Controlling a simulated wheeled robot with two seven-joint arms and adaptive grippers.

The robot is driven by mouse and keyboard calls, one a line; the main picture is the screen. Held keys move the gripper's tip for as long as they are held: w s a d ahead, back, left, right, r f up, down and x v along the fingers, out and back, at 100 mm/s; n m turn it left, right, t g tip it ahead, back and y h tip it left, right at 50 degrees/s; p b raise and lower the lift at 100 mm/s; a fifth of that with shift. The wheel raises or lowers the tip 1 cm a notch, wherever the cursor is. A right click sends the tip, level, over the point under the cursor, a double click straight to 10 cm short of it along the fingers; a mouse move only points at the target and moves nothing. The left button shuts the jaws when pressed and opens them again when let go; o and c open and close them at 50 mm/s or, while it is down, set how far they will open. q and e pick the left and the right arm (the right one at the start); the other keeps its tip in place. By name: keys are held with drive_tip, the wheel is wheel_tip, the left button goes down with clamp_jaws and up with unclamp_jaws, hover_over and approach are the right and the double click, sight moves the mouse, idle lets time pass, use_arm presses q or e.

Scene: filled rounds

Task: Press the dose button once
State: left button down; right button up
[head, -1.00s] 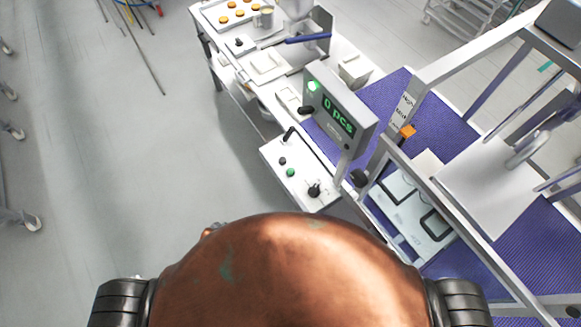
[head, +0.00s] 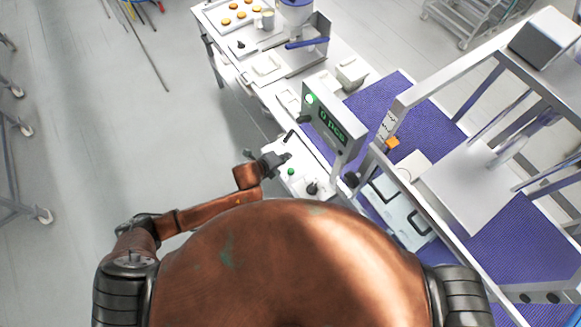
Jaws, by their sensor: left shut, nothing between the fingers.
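A white control box (head: 323,194) stands at the front of the line and carries a green button (head: 291,171), a black knob (head: 312,188) and a small black lever (head: 289,136). I cannot read a label naming the dose button. My left gripper (head: 284,158) is shut and empty. It is over the left part of the box, just above the green button in the picture, and hides part of the box top. I cannot tell whether it touches the box. My right gripper is not in view.
A grey display unit (head: 336,127) with green digits and a lit green lamp stands behind the box. A blue conveyor belt (head: 420,107) and a metal frame (head: 455,71) are at right. A white bench (head: 333,63) with a tray of round orange items is behind.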

use_arm(q)
drive_tip(key=r+m, duration=0.1)
drive_tip(key=m, duration=0.1)
drive_tip(key=s+r+m+p, duration=0.1)
drive_tip(key=m, duration=0.1)
drive_tip(key=d+r+m, duration=0.1)
drive_tip(key=m, duration=0.1)
drive_tip(key=shift+s+m+g+h, duration=0.3)
drive_tip(key=shift+s+m+g, duration=0.1)
drive_tip(key=shift+f, duration=0.15)
drive_tip(key=b, duration=0.7)
hover_over(289, 171)
wheel_tip(289, 171, down, 8)
drive_tip(key=shift+s+r, duration=0.1)
drive_tip(key=shift+r, duration=0.15)
drive_tip(key=shift+f, duration=0.5)
drive_tip(key=shift+f, duration=0.1)
